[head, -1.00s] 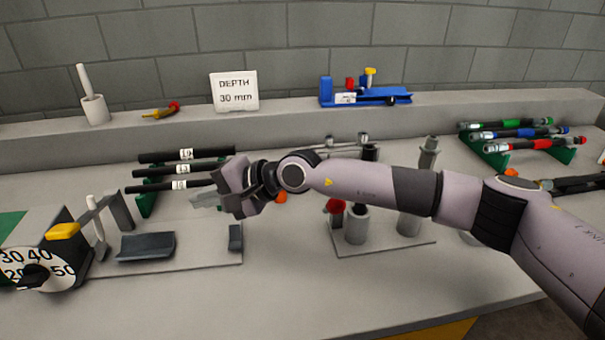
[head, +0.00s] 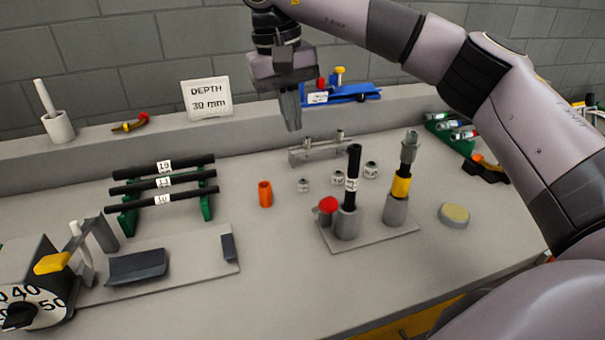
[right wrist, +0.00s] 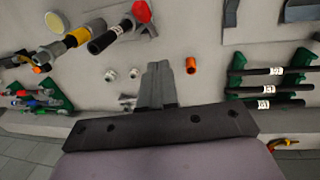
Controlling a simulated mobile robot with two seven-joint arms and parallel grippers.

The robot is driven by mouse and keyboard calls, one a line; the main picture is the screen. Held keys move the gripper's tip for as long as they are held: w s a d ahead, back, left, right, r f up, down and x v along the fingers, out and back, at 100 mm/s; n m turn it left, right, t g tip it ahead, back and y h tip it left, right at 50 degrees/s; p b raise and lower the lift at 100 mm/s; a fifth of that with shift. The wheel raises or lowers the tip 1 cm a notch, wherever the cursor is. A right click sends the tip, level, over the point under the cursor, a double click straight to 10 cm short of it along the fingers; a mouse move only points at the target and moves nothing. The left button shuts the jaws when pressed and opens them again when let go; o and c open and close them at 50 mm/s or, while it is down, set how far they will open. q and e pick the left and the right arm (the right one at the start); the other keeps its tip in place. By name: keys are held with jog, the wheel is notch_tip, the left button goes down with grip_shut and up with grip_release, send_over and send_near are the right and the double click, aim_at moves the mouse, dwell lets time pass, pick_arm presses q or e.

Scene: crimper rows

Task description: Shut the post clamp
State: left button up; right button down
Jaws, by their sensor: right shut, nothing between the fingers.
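The clamp post (head: 347,222) is a short grey cylinder on a flat grey plate, with a red knob (head: 328,204) at its left side. A black hose (head: 353,165) with a white label stands upright in it. I cannot tell from the knob whether the clamp is open or shut. The right wrist view also shows the red knob (right wrist: 142,11) and the hose (right wrist: 104,41) at the top. My right gripper (head: 293,124) is shut and empty, pointing down above the bench behind and left of the post, apart from it. My left gripper is not in view.
A second post (head: 396,208) with a yellow band and a grey fitting stands just right. Black hoses on a green rack (head: 207,207) are left. A yellow-topped disc (head: 454,214) is right.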

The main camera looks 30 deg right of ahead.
jog(key=b, duration=0.1)
send_over(322, 209)
jog(key=w, duration=0.3)
notch_tip(322, 209, down, 11)
jog(key=shift+s+d+f, duration=0.2)
jog(key=shift+s+f, duration=0.1)
jog(key=shift+f, duration=0.3)
